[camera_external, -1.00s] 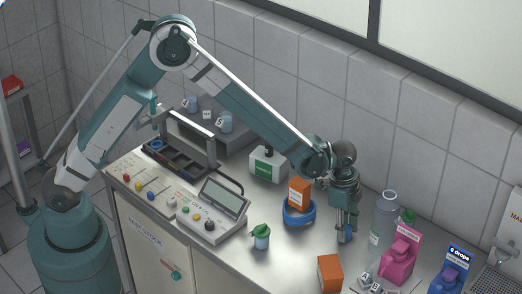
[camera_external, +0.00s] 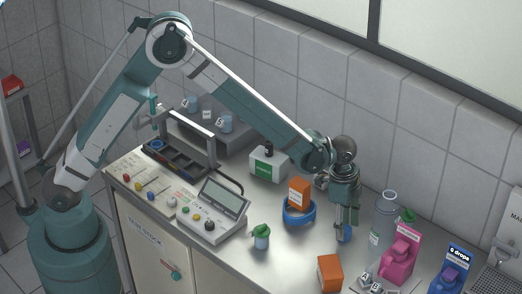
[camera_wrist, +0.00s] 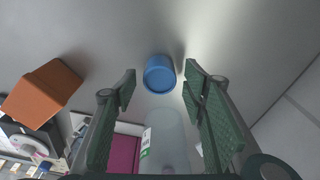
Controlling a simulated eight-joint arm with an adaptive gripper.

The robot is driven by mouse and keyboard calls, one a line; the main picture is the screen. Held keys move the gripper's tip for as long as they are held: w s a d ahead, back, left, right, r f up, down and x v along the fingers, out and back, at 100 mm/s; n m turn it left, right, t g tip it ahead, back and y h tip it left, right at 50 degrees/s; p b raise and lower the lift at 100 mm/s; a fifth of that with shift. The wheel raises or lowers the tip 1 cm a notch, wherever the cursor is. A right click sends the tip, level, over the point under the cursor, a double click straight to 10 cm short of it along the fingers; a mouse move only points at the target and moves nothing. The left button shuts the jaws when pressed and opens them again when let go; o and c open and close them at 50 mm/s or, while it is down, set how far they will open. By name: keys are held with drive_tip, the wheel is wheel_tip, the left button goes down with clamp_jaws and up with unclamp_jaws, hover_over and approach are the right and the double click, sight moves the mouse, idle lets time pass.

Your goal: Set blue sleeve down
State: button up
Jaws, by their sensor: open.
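The blue sleeve (camera_external: 344,233) is a short blue cylinder standing on the metal counter below my gripper. In the wrist view the blue sleeve (camera_wrist: 159,76) shows its round end, between and beyond the fingertips, with a gap on each side. My gripper (camera_external: 347,219) points down over it with its fingers apart; in the wrist view the gripper (camera_wrist: 161,76) is open and holds nothing. The fingers partly hide the sleeve's upper part in the external view.
A grey bottle (camera_external: 385,217) and a pink jug (camera_external: 400,258) stand to the right. An orange box (camera_external: 330,273) is in front; another orange box (camera_external: 300,191) stands at a blue ring (camera_external: 298,220) to the left. A green-topped cup (camera_external: 261,238) is farther left. Bare counter surrounds the sleeve.

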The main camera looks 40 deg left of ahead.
wheel_tip(320, 180, up, 10)
drive_tip(key=a, duration=0.1)
drive_tip(key=shift+s+a+r, duration=0.15)
idle(0.9)
drive_tip(key=s+a+r+n+t, duration=0.1)
drive_tip(key=a+r+n, duration=0.1)
drive_tip(key=a+r, duration=0.6)
drive_tip(key=s+a+r+n+t, duration=0.1)
drive_tip(key=s+a+r+n, duration=0.2)
drive_tip(key=a, duration=1)
drive_tip(key=a+r+n+t, duration=0.1)
drive_tip(key=a+r+n, duration=0.1)
drive_tip(key=a+r, duration=0.7)
drive_tip(key=s+a+n+t, duration=0.2)
drive_tip(key=s+a+n, duration=0.2)
drive_tip(key=s+a, duration=0.6)
drive_tip(key=s+a+f+n+t+y, duration=0.1)
drive_tip(key=s+a+n, duration=0.3)
drive_tip(key=s+a, duration=0.6)
drive_tip(key=shift+s+a+t, duration=0.35)
drive_tip(key=shift+a+t, duration=0.05)
drive_tip(key=shift+a, duration=2.85)
